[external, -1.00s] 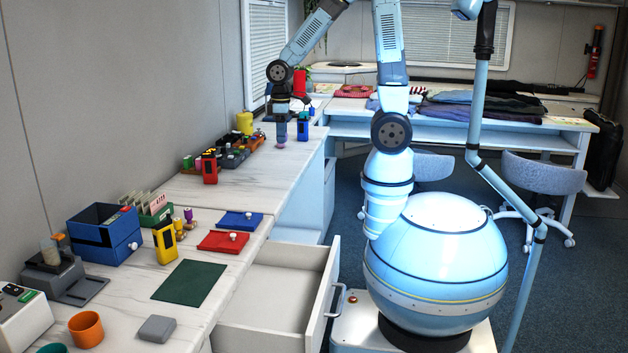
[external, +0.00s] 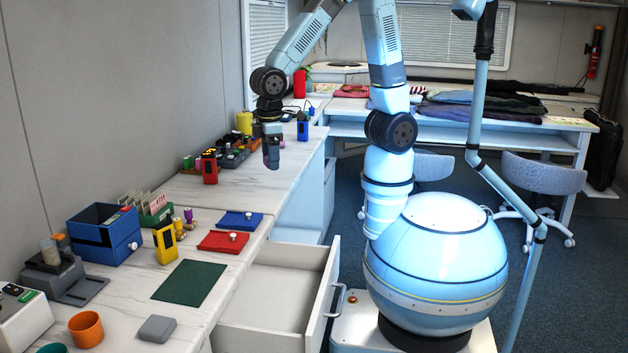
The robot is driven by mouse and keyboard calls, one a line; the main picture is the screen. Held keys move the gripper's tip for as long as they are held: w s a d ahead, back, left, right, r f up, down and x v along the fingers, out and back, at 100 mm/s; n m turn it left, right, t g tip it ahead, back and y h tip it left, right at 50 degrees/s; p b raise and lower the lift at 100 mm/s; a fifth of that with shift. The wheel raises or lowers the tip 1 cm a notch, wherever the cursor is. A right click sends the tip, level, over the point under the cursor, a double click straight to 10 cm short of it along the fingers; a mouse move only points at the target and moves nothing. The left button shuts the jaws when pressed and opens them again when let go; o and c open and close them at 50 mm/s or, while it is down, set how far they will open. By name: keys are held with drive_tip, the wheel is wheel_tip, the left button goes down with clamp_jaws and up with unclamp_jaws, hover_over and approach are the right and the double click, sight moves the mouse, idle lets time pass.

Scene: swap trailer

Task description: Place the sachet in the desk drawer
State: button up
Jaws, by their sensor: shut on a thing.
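My gripper (external: 271,160) points down above the worktop near its front edge, behind the open drawer. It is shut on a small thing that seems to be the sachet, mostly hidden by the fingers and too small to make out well. The desk drawer (external: 328,290) is pulled out under the worktop, with a white front and a bar handle. Its visible inside is bare. The gripper is above and beyond the drawer, clear of it.
A blue box (external: 105,235) stands by the wall. Space above the drawer is free.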

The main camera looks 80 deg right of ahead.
drive_tip(key=s+a+n, duration=0.3)
drive_tip(key=s+a, duration=0.7)
drive_tip(key=a, duration=0.3)
approach(298, 300)
drive_tip(key=shift+f, duration=3.3)
drive_tip(key=shift+f, duration=0.1)
drive_tip(key=o, duration=1)
wheel_tip(298, 300, up, 12)
drive_tip(key=shift+r, duration=0.1)
